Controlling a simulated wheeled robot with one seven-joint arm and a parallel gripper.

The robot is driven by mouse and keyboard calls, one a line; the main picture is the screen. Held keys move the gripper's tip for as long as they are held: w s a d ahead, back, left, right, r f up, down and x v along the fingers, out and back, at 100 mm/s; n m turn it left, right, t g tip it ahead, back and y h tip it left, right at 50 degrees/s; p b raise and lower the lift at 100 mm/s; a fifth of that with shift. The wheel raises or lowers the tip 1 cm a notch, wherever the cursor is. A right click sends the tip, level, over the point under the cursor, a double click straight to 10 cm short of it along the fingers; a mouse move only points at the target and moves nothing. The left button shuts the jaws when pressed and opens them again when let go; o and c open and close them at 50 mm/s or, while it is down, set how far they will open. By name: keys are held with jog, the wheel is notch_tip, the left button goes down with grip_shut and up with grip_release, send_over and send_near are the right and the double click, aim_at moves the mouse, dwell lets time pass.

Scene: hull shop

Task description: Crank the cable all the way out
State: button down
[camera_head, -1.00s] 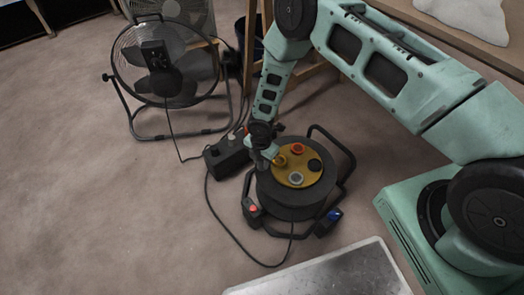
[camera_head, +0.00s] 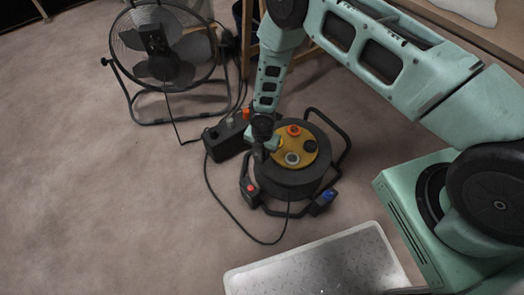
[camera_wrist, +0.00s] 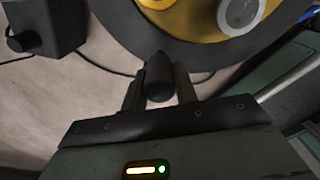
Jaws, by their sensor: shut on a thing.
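The black cable reel (camera_head: 290,178) stands on the floor in a tubular black frame. My gripper (camera_head: 264,150) is at the left side of this face. In the wrist view my gripper (camera_wrist: 160,90) is shut around a dark, rounded crank knob (camera_wrist: 158,72), close to the reel's dark rim. The rest of the crank is hidden. A black cable (camera_head: 232,220) leaves the reel's front and loops left across the floor up to a black box (camera_head: 228,138).
A black floor fan (camera_head: 165,60) stands at the upper left, its cord running to the box. A metal tray (camera_head: 315,268) lies in front of the reel. A wooden stand (camera_head: 250,45) is behind. The floor at left is clear.

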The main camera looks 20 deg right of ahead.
jog(key=shift+d, duration=0.15)
jog(key=c, duration=1.1)
grip_release()
notch_tip(320, 180, up, 17)
jog(key=p, duration=0.5)
jog(key=shift+r, duration=0.2)
